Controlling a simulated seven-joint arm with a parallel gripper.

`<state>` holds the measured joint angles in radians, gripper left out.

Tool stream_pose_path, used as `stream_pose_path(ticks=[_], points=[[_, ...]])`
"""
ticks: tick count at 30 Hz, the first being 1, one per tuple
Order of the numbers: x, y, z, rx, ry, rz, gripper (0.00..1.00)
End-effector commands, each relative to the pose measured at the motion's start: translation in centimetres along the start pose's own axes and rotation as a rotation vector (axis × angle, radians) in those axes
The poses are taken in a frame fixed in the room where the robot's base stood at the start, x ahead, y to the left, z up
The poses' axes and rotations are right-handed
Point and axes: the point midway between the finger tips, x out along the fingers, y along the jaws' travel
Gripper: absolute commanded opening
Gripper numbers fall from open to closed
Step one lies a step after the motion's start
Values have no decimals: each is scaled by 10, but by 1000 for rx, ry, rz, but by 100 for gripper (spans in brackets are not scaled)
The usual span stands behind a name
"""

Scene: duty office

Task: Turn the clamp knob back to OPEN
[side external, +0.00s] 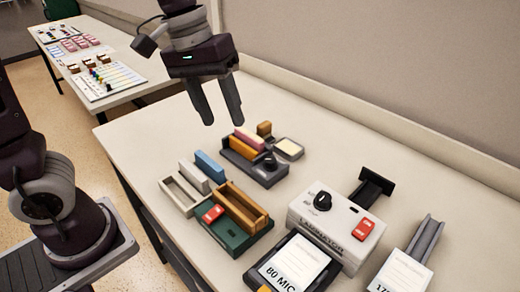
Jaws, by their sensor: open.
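My gripper (222,118) hangs open and empty above the back of the table, fingers pointing down. Below it and a little right stands a dark grey device (238,155) holding coloured blocks. A black round knob (269,163) sits on its right end, apart from my fingers. Another black knob (322,201) is on top of the white laminator (310,222) at the front right. I cannot read the markings at either knob, so I cannot tell which is the clamp knob or how it is set.
Left of the laminator are a green device (225,238) with a red switch, a blue block (209,166) and a pale open tray (180,195). A small grey tray (289,148) stands beside the dark device. The table (135,145) is clear at the far left.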

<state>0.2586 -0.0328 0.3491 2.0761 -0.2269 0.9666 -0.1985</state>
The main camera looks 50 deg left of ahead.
Motion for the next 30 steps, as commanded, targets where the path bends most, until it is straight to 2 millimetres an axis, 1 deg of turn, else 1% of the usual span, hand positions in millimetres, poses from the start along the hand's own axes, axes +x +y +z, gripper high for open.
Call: stream_pose_path(ticks=[1,2,3,6,9,12,14,18,22,25,30], points=[[24,8,-22,-155,-49,-30,49],[38,13,-35,-259,-64,-51,49],[56,17,-51,-385,-70,-84,49],[94,25,-81,-619,-39,-163,49],[116,29,-98,-750,9,-211,49],[127,30,-105,-803,34,-228,49],[135,28,-105,-811,36,-231,49],[162,21,-103,-811,35,-232,49],[183,17,-102,-810,35,-230,49],[192,15,-102,-809,35,-230,49],[194,14,-102,-808,36,-228,49]])
